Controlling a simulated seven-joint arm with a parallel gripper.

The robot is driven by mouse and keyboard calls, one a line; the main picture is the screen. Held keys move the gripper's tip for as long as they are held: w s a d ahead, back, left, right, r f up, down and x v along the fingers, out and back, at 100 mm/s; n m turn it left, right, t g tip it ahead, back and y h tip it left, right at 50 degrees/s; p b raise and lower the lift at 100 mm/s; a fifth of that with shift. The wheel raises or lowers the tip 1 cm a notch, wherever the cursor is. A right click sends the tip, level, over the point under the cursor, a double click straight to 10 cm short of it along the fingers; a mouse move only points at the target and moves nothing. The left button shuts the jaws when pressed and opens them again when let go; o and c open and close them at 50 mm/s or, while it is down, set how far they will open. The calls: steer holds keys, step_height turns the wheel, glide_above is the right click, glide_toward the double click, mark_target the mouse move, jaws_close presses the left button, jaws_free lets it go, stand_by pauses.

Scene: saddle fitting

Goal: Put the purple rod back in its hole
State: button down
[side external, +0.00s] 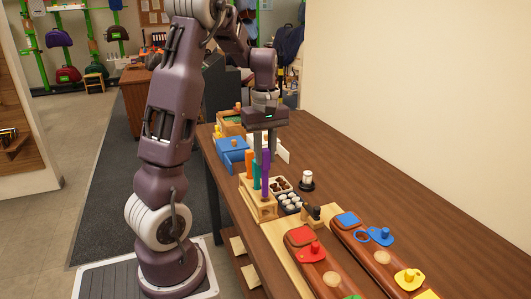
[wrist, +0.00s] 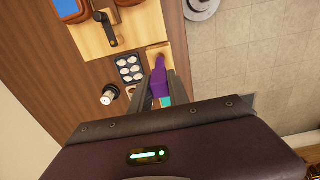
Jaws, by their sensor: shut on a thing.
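The purple rod (side external: 265,172) is upright between the fingers of my gripper (side external: 264,158), which is shut on it. Its lower end is at the top of the wooden block (side external: 262,211); I cannot tell whether it is in a hole or just above. A teal rod (side external: 256,176) and an orange rod (side external: 249,163) stand in the block, to the left of the purple one. In the wrist view the purple rod (wrist: 160,84) shows between the two dark fingers, over the block (wrist: 158,50), with a bit of teal beside it.
Beside the block are a dark tray of white round pieces (side external: 290,203), a tray of brown pieces (side external: 280,184) and a white-topped black piece (side external: 307,180). A blue box (side external: 232,155) stands behind. The right side of the table is clear.

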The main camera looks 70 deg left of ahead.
mark_target(265, 166)
stand_by(0.3)
steer(key=shift+f, duration=3.15)
steer(key=c, duration=1.2)
jaws_free()
steer(key=shift+o, duration=0.2)
